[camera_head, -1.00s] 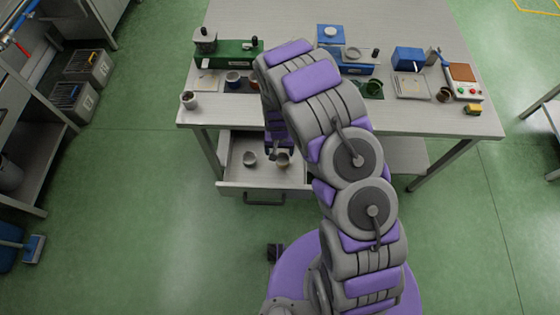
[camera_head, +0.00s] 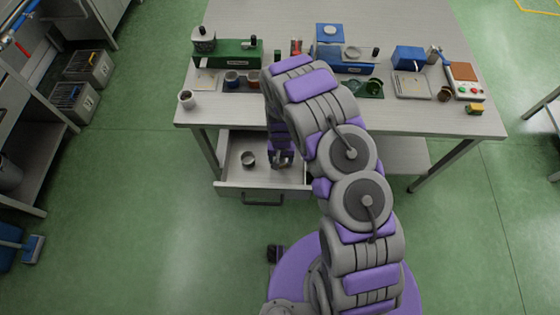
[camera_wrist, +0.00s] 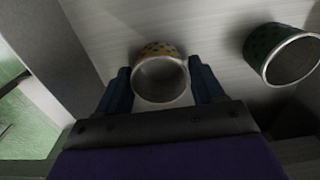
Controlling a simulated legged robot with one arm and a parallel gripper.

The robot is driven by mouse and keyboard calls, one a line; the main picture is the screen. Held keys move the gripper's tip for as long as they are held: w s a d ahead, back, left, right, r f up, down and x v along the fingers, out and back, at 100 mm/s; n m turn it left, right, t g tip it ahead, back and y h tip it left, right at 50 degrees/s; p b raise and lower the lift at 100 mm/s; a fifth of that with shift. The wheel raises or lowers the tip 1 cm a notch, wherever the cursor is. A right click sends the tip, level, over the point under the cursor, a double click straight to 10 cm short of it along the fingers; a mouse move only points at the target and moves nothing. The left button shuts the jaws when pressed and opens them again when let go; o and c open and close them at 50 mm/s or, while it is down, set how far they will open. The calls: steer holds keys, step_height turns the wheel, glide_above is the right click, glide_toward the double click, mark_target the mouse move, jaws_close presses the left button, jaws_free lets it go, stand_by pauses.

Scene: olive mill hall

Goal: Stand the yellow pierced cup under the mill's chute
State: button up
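The yellow pierced cup (camera_wrist: 160,77) is in the open drawer (camera_head: 232,182), between the two fingers of my gripper (camera_wrist: 162,88). Its round open rim faces the wrist camera. The fingers lie close along both sides of it; I cannot tell whether they press on it. In the head view my gripper (camera_head: 283,160) is down in the drawer and hides this cup. On the table stand a green machine (camera_head: 236,50) with a grey hopper and a blue machine (camera_head: 345,62). I cannot make out which part is the mill's chute.
A green pierced cup (camera_wrist: 282,54) stands in the drawer beside the gripper; the head view shows a cup (camera_head: 248,159) left of it. The drawer wall (camera_wrist: 88,38) is close. Small cups, a blue box (camera_head: 408,58) and a button panel (camera_head: 463,78) occupy the table (camera_head: 440,118).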

mark_target(281, 162)
steer(key=shift+d, duration=0.3)
steer(key=shift+c, duration=2.2)
steer(key=shift+a, duration=0.5)
steer(key=shift+r, duration=0.1)
steer(key=shift+d, duration=0.35)
steer(key=shift+r, duration=0.1)
steer(key=shift+a+r+p, duration=0.15)
steer(key=shift+r+p, duration=0.3)
steer(key=shift+r, duration=0.25)
steer(key=shift+a+r+p, duration=0.15)
steer(key=shift+r+p, duration=0.25)
steer(key=shift+r, duration=0.25)
steer(key=shift+d+r+p, duration=0.2)
steer(key=shift+r+p, duration=0.45)
steer(key=shift+r, duration=1.2)
steer(key=shift+w, duration=0.1)
